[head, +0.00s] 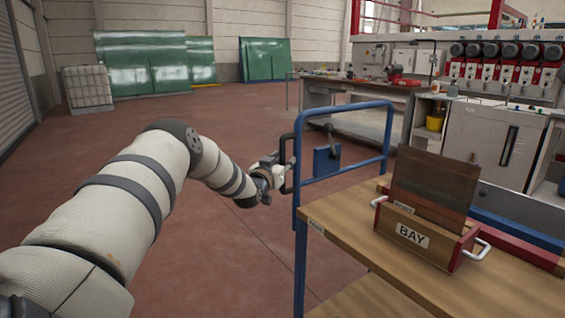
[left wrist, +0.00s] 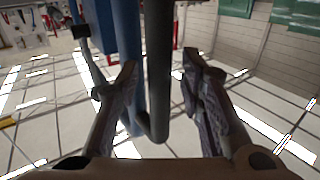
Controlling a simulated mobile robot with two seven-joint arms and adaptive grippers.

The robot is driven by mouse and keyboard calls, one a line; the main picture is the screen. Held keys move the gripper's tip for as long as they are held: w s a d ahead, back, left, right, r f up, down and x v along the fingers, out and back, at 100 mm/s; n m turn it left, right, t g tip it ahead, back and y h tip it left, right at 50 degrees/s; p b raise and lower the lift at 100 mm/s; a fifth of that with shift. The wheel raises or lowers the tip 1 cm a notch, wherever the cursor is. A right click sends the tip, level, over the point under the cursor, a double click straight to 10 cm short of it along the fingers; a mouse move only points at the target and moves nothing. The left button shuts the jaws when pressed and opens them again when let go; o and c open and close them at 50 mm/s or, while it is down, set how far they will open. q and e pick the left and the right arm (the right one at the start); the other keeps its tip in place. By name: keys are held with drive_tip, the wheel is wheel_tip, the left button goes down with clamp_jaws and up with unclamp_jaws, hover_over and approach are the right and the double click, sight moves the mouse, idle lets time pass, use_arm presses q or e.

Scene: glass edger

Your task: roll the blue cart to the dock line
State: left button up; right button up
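The blue cart (head: 299,240) stands at the right in the head view, with a blue tube frame and wooden shelves. A black loop handle (head: 284,150) sticks out from the left side of its frame. My left gripper (head: 277,172) is at this handle. In the left wrist view the left gripper (left wrist: 160,68) is open, its two fingers on either side of the dark handle bar (left wrist: 158,90), with small gaps visible. The blue frame post (left wrist: 128,40) is just beyond the left finger. My right gripper is out of view. I cannot make out a dock line.
A wooden box marked BAY (head: 412,236) holds upright brown plates (head: 430,185) on the cart's top. A workbench (head: 345,95) and machine cabinets (head: 492,145) stand behind and right. Red floor (head: 240,125) is open to the left; green sheets (head: 150,62) lean at the far wall.

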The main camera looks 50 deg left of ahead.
use_arm(q)
drive_tip(key=v, duration=1.2)
